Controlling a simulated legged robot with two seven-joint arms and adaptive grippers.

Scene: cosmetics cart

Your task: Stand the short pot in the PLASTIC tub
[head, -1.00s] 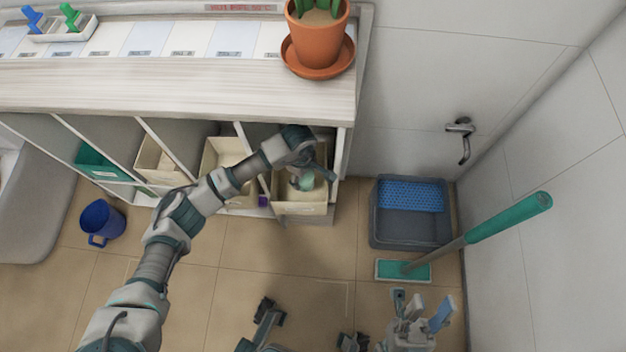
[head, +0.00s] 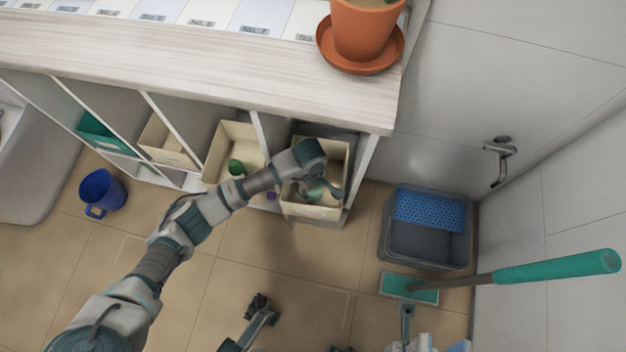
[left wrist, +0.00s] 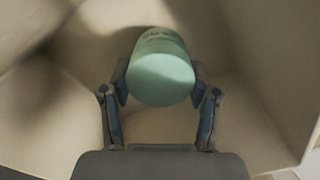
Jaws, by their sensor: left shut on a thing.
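The short pot is a mint-green cylinder (left wrist: 160,72) with faint lettering on its side. My left gripper (left wrist: 160,85) is shut on it, one finger on each side, in the left wrist view. In the head view the gripper (head: 318,188) reaches down into a cream tub (head: 311,212) in the rightmost shelf bay, with the pot (head: 315,193) inside its walls. The tub's inner walls (left wrist: 245,105) surround the pot. I cannot tell whether the pot touches the floor, and no tub label is readable.
A neighbouring cream tub (head: 218,160) holds a green item (head: 236,167). A teal bin (head: 100,133) is further left. The shelf top (head: 180,60) overhangs the bays. A blue mug (head: 98,190), a grey bucket (head: 425,242) and a teal mop (head: 550,268) are on the floor side.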

